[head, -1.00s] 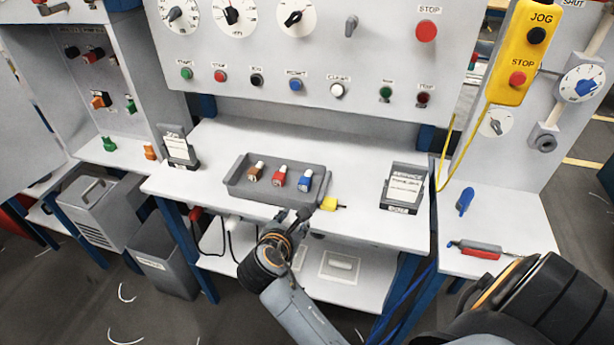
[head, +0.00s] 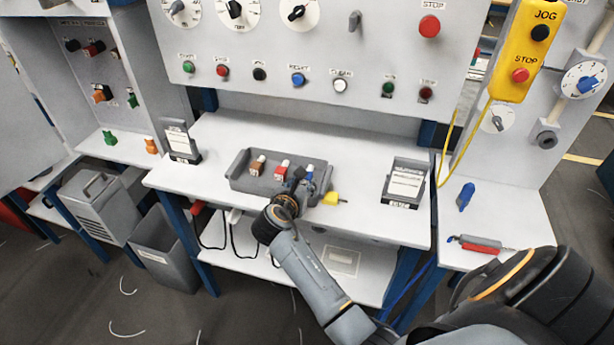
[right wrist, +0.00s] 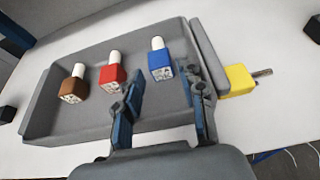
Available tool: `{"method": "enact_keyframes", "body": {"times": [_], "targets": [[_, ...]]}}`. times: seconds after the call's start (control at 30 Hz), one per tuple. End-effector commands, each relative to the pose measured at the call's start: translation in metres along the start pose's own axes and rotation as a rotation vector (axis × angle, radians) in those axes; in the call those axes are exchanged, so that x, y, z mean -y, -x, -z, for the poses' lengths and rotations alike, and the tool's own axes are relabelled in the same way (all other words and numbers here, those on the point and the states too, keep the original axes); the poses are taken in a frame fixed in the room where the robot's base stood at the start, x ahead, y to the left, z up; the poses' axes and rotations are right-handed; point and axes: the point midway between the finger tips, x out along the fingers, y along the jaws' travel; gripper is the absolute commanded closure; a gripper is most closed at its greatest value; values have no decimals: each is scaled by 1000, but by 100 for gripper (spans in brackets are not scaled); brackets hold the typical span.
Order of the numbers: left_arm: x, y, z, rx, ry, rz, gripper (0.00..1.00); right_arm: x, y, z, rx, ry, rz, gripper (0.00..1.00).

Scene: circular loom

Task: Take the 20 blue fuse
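The blue fuse (head: 309,172), with a white top, stands at the right in a grey tray (head: 240,184), partly hidden by my right gripper (head: 297,184) in the head view. In the right wrist view the blue fuse (right wrist: 161,66) stands just beyond and between the two fingertips of my right gripper (right wrist: 162,88). The fingers are spread apart with nothing between their pads. A red fuse (right wrist: 112,75) and a brown fuse (right wrist: 73,88) stand to its left in the tray. My left gripper is not in view.
A yellow piece (head: 331,198) with a metal pin lies just right of the tray. Card holders (head: 404,184) stand on the bench at either side. The control panel (head: 300,45) rises behind.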

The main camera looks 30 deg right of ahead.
Motion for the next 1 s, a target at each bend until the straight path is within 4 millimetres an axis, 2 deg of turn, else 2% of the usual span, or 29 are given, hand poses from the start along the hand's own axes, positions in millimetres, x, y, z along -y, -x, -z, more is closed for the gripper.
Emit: {"method": "enact_keyframes", "body": {"times": [0.1, 0.2, 0.5, 0.7, 1.0], "targets": [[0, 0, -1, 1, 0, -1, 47, 0, -20, -1, 2, 2, 2, 60], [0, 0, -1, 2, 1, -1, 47, 0, -31, -1, 1, 1, 1, 60], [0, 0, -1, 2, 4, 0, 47, 0, -36, 0, 0, 0, 0, 60], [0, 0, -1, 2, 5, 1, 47, 0, -36, 0, 0, 0, 0, 100], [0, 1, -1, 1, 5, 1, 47, 0, -36, 0, 0, 0, 0, 100]]}}
